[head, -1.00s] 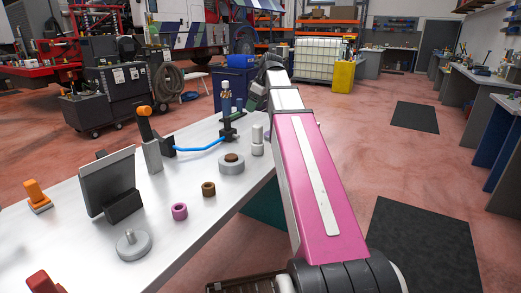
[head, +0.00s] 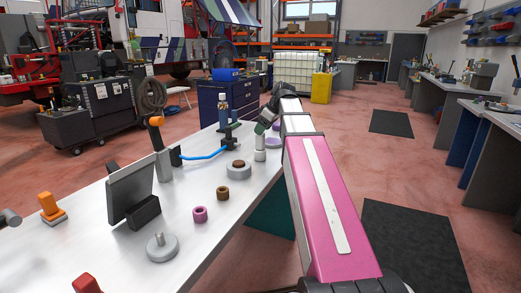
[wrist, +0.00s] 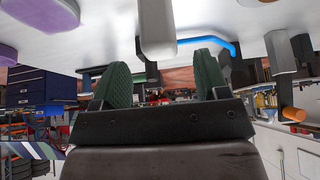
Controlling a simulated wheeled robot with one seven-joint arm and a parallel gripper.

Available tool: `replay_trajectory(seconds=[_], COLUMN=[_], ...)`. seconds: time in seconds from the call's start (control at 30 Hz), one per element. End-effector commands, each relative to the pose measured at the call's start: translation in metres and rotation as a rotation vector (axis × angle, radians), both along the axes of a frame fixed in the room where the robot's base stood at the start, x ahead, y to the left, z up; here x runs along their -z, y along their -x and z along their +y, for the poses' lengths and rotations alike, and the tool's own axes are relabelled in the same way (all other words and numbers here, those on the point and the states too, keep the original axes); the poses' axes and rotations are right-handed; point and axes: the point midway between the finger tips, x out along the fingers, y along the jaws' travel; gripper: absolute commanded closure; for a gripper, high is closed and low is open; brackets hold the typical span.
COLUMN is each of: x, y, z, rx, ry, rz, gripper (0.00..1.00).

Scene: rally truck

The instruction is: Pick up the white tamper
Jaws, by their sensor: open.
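The white tamper (head: 260,151) looks like a small upright white cylinder, standing near the right edge of the white workbench. My gripper (head: 263,128) is at its upper end in the head view, with dark green fingers pointing down toward it. In the wrist view a pale, rounded block, which seems to be the tamper (wrist: 157,25), lies beyond and between the two green fingertips of my gripper (wrist: 163,72). The fingers are spread apart with nothing between them. I cannot tell whether either one touches the tamper.
Close by on the workbench (head: 190,190) are a grey roll with brown core (head: 238,170), a purple disc (head: 273,142), a blue hose (head: 205,155) and a dark stand (head: 228,143). Nearer are a brown ring (head: 222,193), a pink ring (head: 200,214) and a tablet (head: 131,193).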

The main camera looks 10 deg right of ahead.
Motion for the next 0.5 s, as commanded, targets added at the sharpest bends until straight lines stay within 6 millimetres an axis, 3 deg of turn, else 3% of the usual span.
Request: replay_trajectory(seconds=[0.5], x=[0.046], y=[-0.011], z=[0.017], rx=[0.0], ry=[0.001], rz=[0.001], gripper=[0.32])
